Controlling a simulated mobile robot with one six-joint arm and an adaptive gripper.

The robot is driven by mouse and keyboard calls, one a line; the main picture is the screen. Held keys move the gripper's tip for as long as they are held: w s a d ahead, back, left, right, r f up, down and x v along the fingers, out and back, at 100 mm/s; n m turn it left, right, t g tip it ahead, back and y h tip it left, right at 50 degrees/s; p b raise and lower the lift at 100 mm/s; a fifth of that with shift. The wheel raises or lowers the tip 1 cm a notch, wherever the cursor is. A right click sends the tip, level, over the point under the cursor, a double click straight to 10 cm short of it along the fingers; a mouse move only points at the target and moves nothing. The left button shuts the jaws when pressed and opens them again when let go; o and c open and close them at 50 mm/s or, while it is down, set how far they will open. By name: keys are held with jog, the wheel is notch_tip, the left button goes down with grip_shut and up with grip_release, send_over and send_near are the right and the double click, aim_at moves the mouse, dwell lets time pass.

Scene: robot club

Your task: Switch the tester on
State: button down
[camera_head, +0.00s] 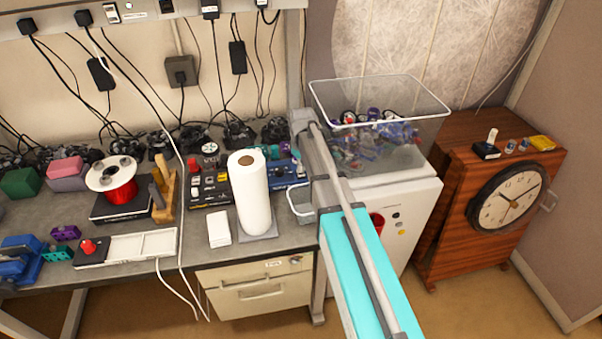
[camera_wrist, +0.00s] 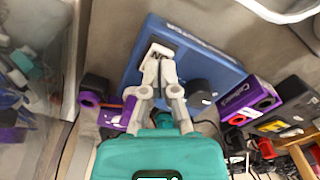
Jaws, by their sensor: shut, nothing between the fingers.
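The tester looks to be the blue box (camera_wrist: 215,68) in the wrist view, with a black round knob (camera_wrist: 200,95) and a small white switch (camera_wrist: 158,51) marked with dark letters that seem to read "ON". My gripper (camera_wrist: 160,56) is shut and empty. Its grey fingertips are at the switch and overlap its lower edge; I cannot tell whether they touch it. In the head view a blue box (camera_head: 280,172) stands on the bench behind the paper roll, partly hidden, next to my arm. My fingers cannot be made out there.
A white paper roll (camera_head: 251,195) stands upright in front of the blue box. A clear bin (camera_head: 385,145) of loose parts is at the right. In the wrist view a purple box (camera_wrist: 250,100) lies right of the tester and a purple part (camera_wrist: 112,111) at its left.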

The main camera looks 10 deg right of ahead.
aim_at(302, 174)
jog(key=shift+f+b, duration=0.85)
jog(key=shift+f, duration=0.1)
dwell(0.7)
jog(key=shift+r, duration=0.2)
jog(key=shift+r+p, duration=3.35)
jog(key=shift+p, duration=0.2)
jog(key=s+m, duration=0.6)
jog(key=s, duration=1.7)
jog(key=shift+a+f, duration=0.15)
jog(key=shift+a, duration=0.2)
